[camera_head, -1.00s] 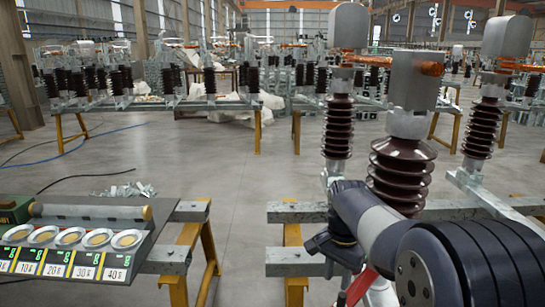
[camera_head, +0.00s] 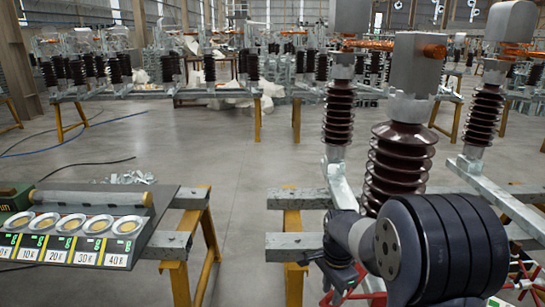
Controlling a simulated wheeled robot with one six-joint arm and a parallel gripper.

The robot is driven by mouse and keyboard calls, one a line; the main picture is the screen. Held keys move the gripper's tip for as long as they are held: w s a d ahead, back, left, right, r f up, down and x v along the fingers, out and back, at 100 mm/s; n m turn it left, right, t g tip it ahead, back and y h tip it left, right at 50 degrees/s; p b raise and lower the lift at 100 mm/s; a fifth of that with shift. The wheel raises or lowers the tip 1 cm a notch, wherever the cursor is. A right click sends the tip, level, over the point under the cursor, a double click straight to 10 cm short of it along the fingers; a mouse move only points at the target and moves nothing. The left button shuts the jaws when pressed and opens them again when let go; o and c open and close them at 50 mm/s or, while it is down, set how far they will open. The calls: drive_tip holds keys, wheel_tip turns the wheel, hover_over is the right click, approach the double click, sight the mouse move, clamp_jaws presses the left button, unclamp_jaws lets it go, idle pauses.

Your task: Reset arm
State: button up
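My arm shows at the lower right in the head view, with its large dark rounded joint in front. My gripper (camera_head: 338,277) seems to be the dark part at the arm's far end, low beside the steel beam. Its fingers are too small and covered to tell whether they are open or shut. A brown ribbed insulator (camera_head: 400,165) with a grey metal head stands upright just behind my arm. My arm hides part of its base.
Two more insulators stand behind, one at the left (camera_head: 338,115) and one at the right (camera_head: 485,118). A steel beam on a yellow trestle (camera_head: 292,225) runs beside my arm. A sloped panel with round dishes (camera_head: 85,235) is at the lower left. Open floor (camera_head: 215,150) lies between.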

drive_tip(key=m+b, duration=0.1)
drive_tip(key=m, duration=0.5)
idle(0.4)
